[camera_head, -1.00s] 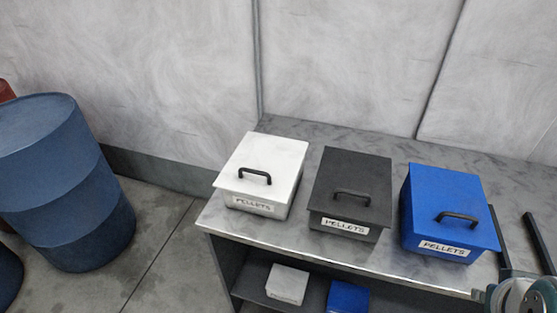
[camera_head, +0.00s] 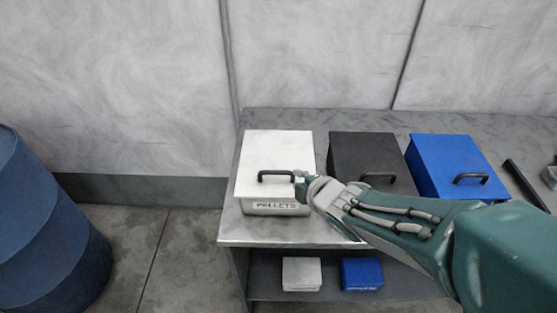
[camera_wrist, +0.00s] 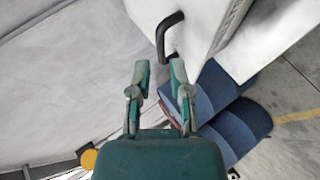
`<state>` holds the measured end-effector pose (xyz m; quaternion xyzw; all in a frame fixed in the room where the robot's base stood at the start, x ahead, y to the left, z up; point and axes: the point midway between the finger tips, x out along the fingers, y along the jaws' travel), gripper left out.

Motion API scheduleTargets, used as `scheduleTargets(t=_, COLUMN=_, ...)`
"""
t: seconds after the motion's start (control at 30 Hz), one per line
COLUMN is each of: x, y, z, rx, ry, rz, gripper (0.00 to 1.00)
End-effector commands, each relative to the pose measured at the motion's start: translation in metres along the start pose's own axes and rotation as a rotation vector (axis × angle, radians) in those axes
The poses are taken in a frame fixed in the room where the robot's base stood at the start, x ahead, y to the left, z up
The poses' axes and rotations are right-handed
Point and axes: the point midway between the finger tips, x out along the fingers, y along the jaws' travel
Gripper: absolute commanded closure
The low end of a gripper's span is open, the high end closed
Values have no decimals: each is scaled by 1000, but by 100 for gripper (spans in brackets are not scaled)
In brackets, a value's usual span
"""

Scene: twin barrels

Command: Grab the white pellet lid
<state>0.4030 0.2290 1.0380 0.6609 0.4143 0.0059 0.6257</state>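The white pellet lid (camera_head: 272,153) lies on the white pellets box (camera_head: 270,208) at the left of the table. Its black handle (camera_head: 288,174) stands up near the front edge. My gripper (camera_head: 301,180) is at the handle's right end in the head view; whether it touches cannot be told. In the wrist view my gripper (camera_wrist: 159,70) has its two fingers apart with nothing between them. The handle (camera_wrist: 164,36) shows just beyond the fingertips there, with the white lid (camera_wrist: 215,18) behind it.
A black box (camera_head: 360,150) and a blue box (camera_head: 445,160) stand to the right on the grey table (camera_head: 285,232). My arm passes in front of the black box. Small white (camera_head: 301,273) and blue (camera_head: 362,273) boxes sit on the lower shelf. Blue barrels (camera_head: 45,235) stand at left.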

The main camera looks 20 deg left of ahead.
Motion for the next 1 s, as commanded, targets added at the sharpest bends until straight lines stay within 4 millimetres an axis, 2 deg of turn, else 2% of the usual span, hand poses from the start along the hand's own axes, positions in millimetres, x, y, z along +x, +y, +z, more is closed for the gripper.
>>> scheduleTargets(t=0.1, x=17, y=0, z=-3, rx=-2, ry=-1, rz=-5, gripper=75)
scheduleTargets(t=0.37, x=34, y=-1, z=-4, rx=-3, ry=-3, rz=-6, gripper=75)
scheduleTargets(t=0.7, x=72, y=-1, z=0, rx=0, ry=-3, rz=-3, gripper=75)
scheduleTargets(t=1.0, x=78, y=-1, z=-1, rx=-3, ry=-4, rz=-3, gripper=75)
